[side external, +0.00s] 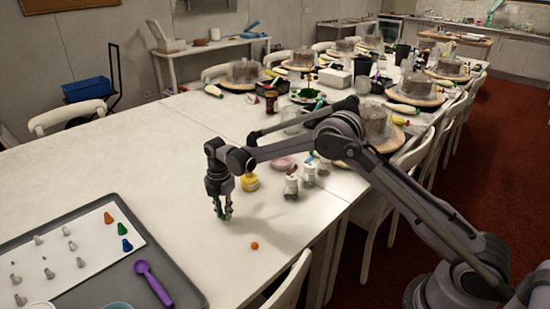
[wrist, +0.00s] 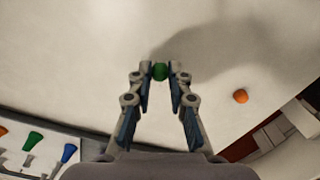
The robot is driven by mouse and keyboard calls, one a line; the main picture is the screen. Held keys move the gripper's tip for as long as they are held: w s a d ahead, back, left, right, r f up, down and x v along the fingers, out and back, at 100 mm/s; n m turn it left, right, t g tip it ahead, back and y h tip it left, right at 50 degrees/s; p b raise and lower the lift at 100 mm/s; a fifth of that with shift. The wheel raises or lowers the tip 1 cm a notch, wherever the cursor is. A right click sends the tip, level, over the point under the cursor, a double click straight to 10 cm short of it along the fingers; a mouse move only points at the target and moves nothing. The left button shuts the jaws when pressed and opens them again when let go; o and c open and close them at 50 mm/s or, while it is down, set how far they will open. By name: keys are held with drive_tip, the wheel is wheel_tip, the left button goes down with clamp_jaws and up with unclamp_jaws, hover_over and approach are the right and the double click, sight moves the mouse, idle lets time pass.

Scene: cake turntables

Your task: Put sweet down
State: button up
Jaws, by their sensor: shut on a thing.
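My gripper (wrist: 160,75) is shut on a small round green sweet (wrist: 159,71), which shows between its fingertips in the wrist view. In the side view my gripper (side external: 223,214) points down at the white table (side external: 110,152), with the fingertips close to its surface. The green sweet is mostly hidden by the fingers there. I cannot tell whether the sweet touches the table. An orange sweet (side external: 254,245) lies alone on the table near the front edge; it also shows at the right in the wrist view (wrist: 240,96).
A grey tray (side external: 190,290) with piping nozzles and a purple scoop (side external: 153,281) is at the front left. A yellow jar (side external: 250,182) and several small bottles (side external: 291,187) stand behind my gripper. Cakes on turntables line the far table. The table left of my gripper is clear.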

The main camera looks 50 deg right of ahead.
drive_tip(key=shift+f, duration=0.8)
drive_tip(key=shift+f, duration=0.2)
drive_tip(key=o, duration=0.7)
drive_tip(key=shift+r, duration=0.1)
